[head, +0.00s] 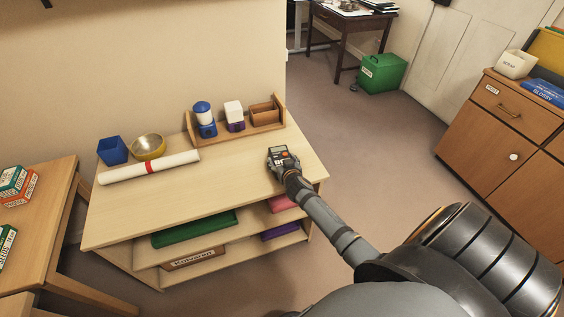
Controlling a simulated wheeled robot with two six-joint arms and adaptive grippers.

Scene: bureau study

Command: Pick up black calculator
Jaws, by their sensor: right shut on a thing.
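The black calculator (278,151) is at the right end of the light wooden shelf unit's top (225,180), its display and a few orange keys showing. My right gripper (287,165) is shut on the calculator from its near side, and the fingers are small and partly hidden by the wrist. I cannot tell whether the calculator touches the top or is just above it. My left gripper is not in view.
A wooden rack (262,128) with containers stands behind the calculator. A rolled white paper (135,174), a brass bowl (148,147) and a blue cup (112,151) are at the left end. The floor to the right is clear up to a wooden cabinet (495,122).

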